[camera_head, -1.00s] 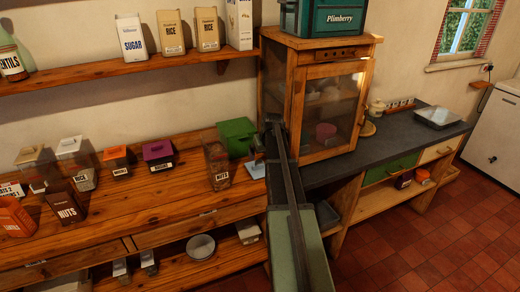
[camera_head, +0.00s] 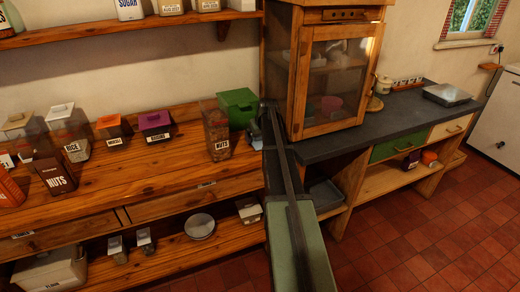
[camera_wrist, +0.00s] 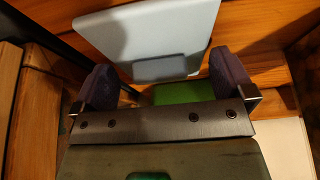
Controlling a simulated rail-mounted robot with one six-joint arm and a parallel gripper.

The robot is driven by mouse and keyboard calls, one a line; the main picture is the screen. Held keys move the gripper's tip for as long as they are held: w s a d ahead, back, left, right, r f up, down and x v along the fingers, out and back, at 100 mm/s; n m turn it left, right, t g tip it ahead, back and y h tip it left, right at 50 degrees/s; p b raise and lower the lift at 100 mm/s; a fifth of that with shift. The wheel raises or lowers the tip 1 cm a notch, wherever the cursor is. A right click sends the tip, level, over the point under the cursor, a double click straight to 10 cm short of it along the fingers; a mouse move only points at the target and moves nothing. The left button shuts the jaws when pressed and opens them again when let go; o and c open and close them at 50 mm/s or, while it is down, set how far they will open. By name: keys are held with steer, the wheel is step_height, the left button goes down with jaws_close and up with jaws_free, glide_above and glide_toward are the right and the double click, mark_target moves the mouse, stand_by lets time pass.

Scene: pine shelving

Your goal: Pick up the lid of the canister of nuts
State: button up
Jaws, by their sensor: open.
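The clear canister of nuts (camera_head: 217,132) stands on the wooden counter in the head view, with its label facing forward and no lid visible on its top. In the wrist view a pale blue-grey square lid (camera_wrist: 150,30) with a raised grip block (camera_wrist: 160,68) is just beyond my fingers. My gripper (camera_wrist: 165,80) is open, with the grip block showing in the gap between the two dark fingers. In the head view my gripper (camera_head: 256,135) is small and dark, right of the canister, and its fingers and the lid are hard to make out.
A green box (camera_head: 238,106) stands behind the canister, and a glass-fronted wooden cabinet (camera_head: 330,85) rises close to the right of my arm. Other canisters, with orange (camera_head: 110,122) and purple (camera_head: 154,120) lids, stand to the left.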

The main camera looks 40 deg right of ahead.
steer(key=c, duration=0.6)
steer(key=shift+p, duration=0.3)
